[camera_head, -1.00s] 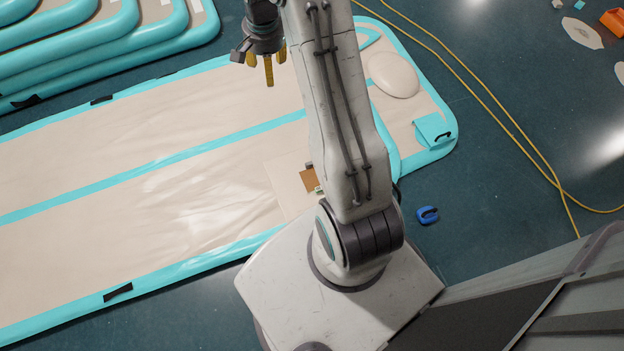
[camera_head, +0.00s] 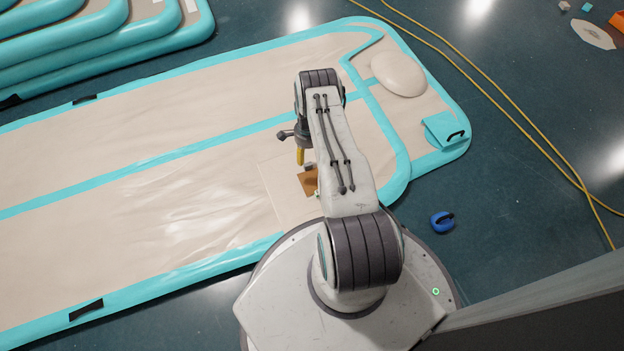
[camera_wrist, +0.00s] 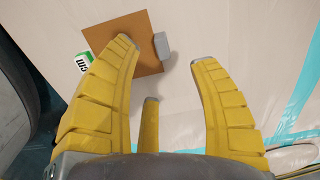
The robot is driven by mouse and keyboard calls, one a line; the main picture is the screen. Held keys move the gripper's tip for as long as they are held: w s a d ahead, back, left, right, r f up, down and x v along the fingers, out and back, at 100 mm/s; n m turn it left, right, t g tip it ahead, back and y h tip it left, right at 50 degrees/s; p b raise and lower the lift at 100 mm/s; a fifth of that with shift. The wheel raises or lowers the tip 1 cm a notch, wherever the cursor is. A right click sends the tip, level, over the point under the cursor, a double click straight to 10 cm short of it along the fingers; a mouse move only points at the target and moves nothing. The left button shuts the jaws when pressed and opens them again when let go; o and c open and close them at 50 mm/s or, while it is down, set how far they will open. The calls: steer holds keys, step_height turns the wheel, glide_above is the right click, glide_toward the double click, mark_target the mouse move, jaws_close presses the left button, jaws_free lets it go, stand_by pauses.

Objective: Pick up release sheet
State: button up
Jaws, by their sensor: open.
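The brown square sheet, which looks like the release sheet (camera_head: 308,184), lies on a pale patch (camera_head: 275,192) of the inflatable track, partly hidden by my arm. It also shows in the wrist view (camera_wrist: 138,28) behind the fingers, its lower part covered by the left one. My gripper (camera_head: 299,157) hangs over the track close to the sheet. In the wrist view my gripper (camera_wrist: 163,52) has its yellow fingers spread, with nothing between them. A small grey block (camera_wrist: 161,46) sits at the sheet's right edge. A green and white item (camera_wrist: 84,62) is at its left edge.
The beige track with turquoise edges (camera_head: 200,262) fills the middle. A pale dome (camera_head: 398,75) and turquoise flap (camera_head: 445,131) are at its right end. A blue object (camera_head: 442,222) lies on the floor. Yellow cables (camera_head: 510,105) cross the right side. More inflatables (camera_head: 110,45) stack top left.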

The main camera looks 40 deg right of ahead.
mark_target(308, 165)
step_height(308, 165, down, 2)
steer(key=shift+s+f+b, duration=0.1)
steer(key=shift+s+b, duration=0.05)
steer(key=shift+b, duration=0.25)
steer(key=shift+f+b, duration=1.75)
steer(key=shift+f, duration=1.2)
steer(key=c, duration=1.1)
steer(key=shift+r, duration=0.1)
jaws_close()
